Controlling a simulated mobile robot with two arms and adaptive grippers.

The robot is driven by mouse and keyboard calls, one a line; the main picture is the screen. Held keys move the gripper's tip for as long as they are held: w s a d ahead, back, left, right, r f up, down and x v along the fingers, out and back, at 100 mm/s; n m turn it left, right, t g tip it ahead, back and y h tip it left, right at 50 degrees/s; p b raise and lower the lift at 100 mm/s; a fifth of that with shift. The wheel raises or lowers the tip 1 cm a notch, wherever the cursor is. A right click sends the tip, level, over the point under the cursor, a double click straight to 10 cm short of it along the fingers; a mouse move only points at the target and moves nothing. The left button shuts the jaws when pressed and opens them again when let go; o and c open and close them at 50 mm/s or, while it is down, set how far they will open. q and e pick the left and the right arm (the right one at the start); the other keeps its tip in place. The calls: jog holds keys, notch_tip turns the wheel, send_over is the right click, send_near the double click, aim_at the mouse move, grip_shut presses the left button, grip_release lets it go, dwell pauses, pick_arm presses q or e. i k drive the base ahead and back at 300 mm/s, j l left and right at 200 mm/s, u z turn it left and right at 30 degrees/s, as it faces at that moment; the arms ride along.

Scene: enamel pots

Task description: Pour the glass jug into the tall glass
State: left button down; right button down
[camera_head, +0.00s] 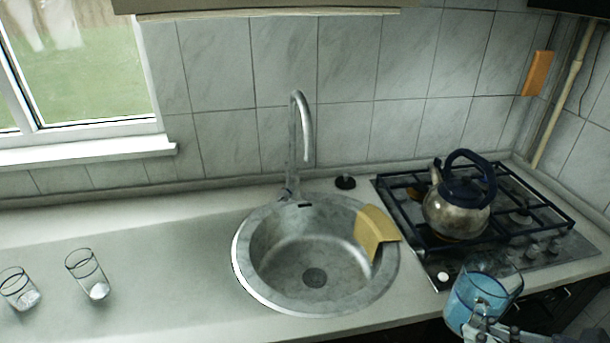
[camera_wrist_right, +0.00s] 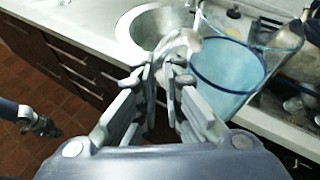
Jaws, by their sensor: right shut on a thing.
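The glass jug (camera_head: 480,295), clear with blue liquid in it, is at the lower right of the head view, in front of the stove. My right gripper (camera_head: 488,331) is shut on its handle; in the right wrist view the jug (camera_wrist_right: 228,75) is just beyond the fingers (camera_wrist_right: 165,75). Two clear glasses stand upright on the counter at the left: one (camera_head: 86,273) looks a little taller than the other (camera_head: 19,289). Both have something whitish at the bottom. What seems to be my left gripper (camera_wrist_right: 38,122) is at the left of the wrist view, too small to read.
A round sink (camera_head: 258,290) with a tall tap (camera_head: 305,130) lies between the glasses and the jug. A yellow cloth (camera_head: 375,230) hangs over its right rim. A kettle (camera_head: 455,213) stands on the gas stove (camera_head: 560,237).

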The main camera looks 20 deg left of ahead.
aim_at(82, 263)
jog(key=k+u, duration=0.1)
jog(key=u, duration=1.75)
